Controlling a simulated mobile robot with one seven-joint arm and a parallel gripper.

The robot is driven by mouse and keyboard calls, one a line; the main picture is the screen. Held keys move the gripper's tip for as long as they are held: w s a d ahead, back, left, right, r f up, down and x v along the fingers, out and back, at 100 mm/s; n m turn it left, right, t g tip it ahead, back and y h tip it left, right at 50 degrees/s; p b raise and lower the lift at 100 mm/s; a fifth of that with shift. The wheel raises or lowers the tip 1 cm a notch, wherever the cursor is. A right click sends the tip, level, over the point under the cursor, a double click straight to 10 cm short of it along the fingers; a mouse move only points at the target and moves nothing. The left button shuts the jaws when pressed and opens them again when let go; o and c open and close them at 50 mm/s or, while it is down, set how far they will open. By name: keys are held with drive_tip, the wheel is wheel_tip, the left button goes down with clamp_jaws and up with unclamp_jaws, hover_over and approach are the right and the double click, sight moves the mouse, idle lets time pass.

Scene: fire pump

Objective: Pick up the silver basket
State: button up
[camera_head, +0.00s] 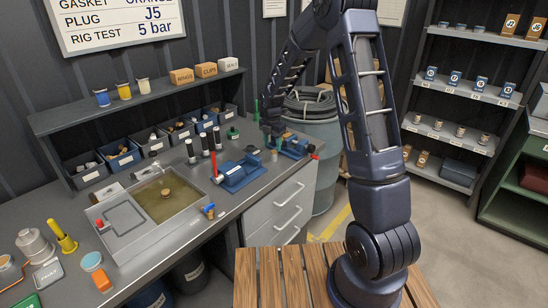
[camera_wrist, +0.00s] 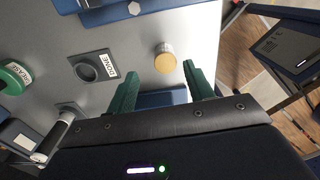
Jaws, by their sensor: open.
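My gripper (camera_wrist: 159,72) shows in the wrist view with two green fingers spread apart and nothing between them. In the head view my gripper (camera_head: 268,138) hangs over the back right of the workbench, small and dark. A small short cylinder with a tan top (camera_wrist: 165,58) stands on the grey bench just beyond the fingertips, roughly in line with the gap. A similar small cylinder (camera_head: 274,155) shows below the gripper in the head view. I cannot clearly make out a silver basket in either view.
A blue vise (camera_head: 238,174) with a red handle and a blue device (camera_head: 291,147) flank the gripper. A sink (camera_head: 165,195) lies left.

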sight(274, 151)
drive_tip(key=shift+s+d+f, duration=0.1)
drive_tip(key=shift+d+f, duration=0.1)
drive_tip(key=shift+f, duration=1.1)
drive_tip(key=shift+s+d+f, duration=0.1)
drive_tip(key=shift+d+f, duration=0.05)
drive_tip(key=shift+f, duration=1.15)
drive_tip(key=shift+c, duration=0.2)
drive_tip(key=c, duration=1)
